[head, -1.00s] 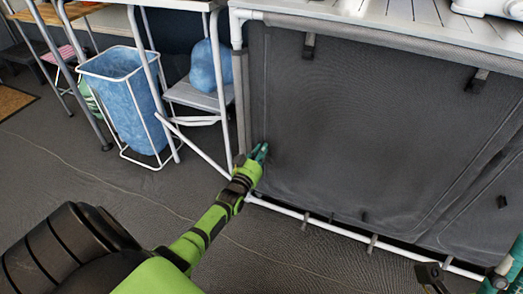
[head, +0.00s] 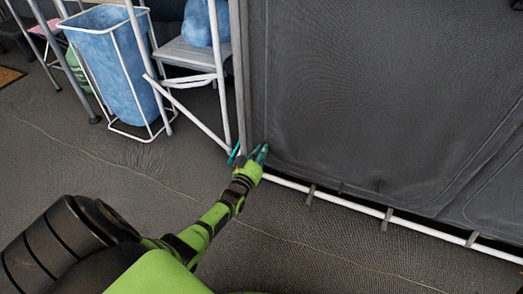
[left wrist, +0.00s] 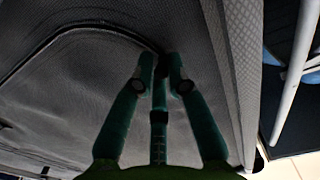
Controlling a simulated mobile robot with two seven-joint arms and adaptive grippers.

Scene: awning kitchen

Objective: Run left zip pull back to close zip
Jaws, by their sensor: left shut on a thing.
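The dark grey fabric front (head: 370,90) of the cabinet fills the right of the head view. Its zip line (left wrist: 75,32) shows in the left wrist view as a dark track that runs along and curves down to my fingertips. My left gripper (head: 262,152) is at the lower left corner of the front. In the left wrist view its green fingers (left wrist: 161,62) are shut on the left zip pull at the end of that track. The fingertips hide the pull itself. My right gripper is in neither view.
A white pole (head: 380,210) runs along the cabinet's foot, with short straps on it. A blue bag in a white wire stand (head: 112,70) and a grey step stool (head: 190,55) stand at the left. The floor before the cabinet is clear.

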